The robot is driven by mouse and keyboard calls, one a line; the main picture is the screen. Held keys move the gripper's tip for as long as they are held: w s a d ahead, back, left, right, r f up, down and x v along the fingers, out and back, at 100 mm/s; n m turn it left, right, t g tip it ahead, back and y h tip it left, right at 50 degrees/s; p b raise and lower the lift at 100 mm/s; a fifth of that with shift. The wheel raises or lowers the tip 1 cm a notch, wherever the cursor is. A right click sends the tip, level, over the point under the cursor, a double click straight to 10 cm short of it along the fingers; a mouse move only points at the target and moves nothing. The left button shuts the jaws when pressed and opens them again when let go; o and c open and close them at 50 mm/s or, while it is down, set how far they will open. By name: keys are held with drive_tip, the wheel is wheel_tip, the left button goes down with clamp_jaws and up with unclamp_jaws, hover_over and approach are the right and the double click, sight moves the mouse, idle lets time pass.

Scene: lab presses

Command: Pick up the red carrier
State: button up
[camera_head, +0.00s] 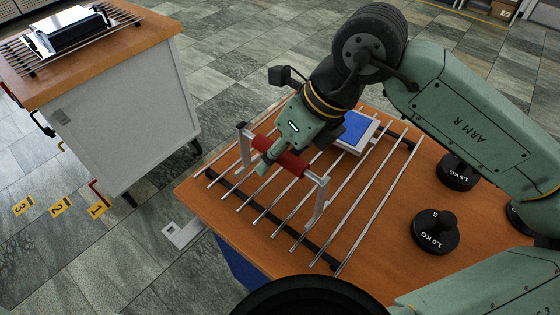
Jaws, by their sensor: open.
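The red carrier shows as a red cylindrical grip (291,162) on a bar between two grey metal uprights. It stands on a rack of metal rods (350,222) on the wooden table. My gripper (268,164) reaches down from the upper right and is open at the carrier's red grip. One green finger crosses in front of the grip near its left part. The other finger is hidden, and I cannot tell whether the finger touches the grip.
A blue-topped pale block (357,131) sits behind the carrier. Black weights, one marked 1.0 KG (435,232) and another (457,173), stand on the table's right side. A second wood-topped cabinet (140,115) with a rack is at upper left, with floor between.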

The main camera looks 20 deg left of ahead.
drive_tip(key=shift+f+b, duration=0.2)
drive_tip(key=shift+b, duration=0.2)
idle(0.4)
clamp_jaws()
idle(0.5)
drive_tip(key=shift+r, duration=0.1)
